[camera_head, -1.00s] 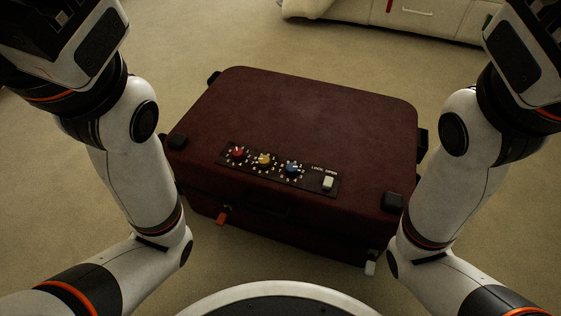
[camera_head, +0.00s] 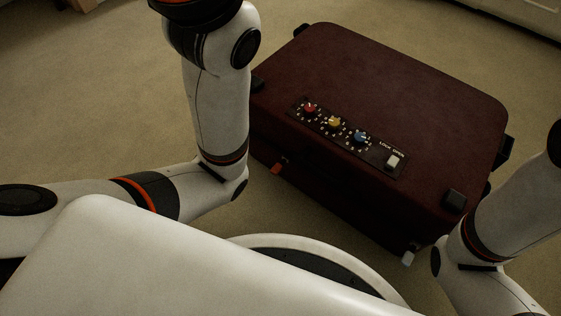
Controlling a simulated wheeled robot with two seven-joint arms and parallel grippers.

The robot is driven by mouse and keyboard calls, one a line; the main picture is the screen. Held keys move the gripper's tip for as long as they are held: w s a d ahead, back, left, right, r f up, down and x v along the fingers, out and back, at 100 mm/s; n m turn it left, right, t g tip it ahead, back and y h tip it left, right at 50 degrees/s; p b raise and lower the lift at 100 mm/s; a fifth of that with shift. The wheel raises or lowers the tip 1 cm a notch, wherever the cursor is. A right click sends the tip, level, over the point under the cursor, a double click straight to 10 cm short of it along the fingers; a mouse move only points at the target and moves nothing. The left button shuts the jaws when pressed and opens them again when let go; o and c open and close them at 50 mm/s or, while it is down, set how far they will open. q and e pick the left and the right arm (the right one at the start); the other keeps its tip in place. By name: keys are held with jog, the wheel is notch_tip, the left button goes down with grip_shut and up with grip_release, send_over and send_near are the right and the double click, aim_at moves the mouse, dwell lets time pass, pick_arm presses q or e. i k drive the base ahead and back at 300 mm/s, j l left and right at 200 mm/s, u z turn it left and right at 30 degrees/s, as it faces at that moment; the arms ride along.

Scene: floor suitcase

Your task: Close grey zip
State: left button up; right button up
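A dark red suitcase (camera_head: 420,85) lies flat and closed on the carpet, right of the middle in the head view. A small grey-white zip pull (camera_head: 408,258) hangs at its lower front right corner, near my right arm. A red zip pull (camera_head: 276,168) shows on the front side toward the left. My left arm stands upright left of the suitcase, but its gripper is above the top edge of the view. My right arm is at the right edge, and its gripper is also outside the view.
Black corner guards stick out from the suitcase. Pale furniture (camera_head: 515,14) stands at the top right. Carpet (camera_head: 110,110) at left is clear.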

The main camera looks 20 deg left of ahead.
aim_at(407, 258)
jog(key=z, duration=0.95)
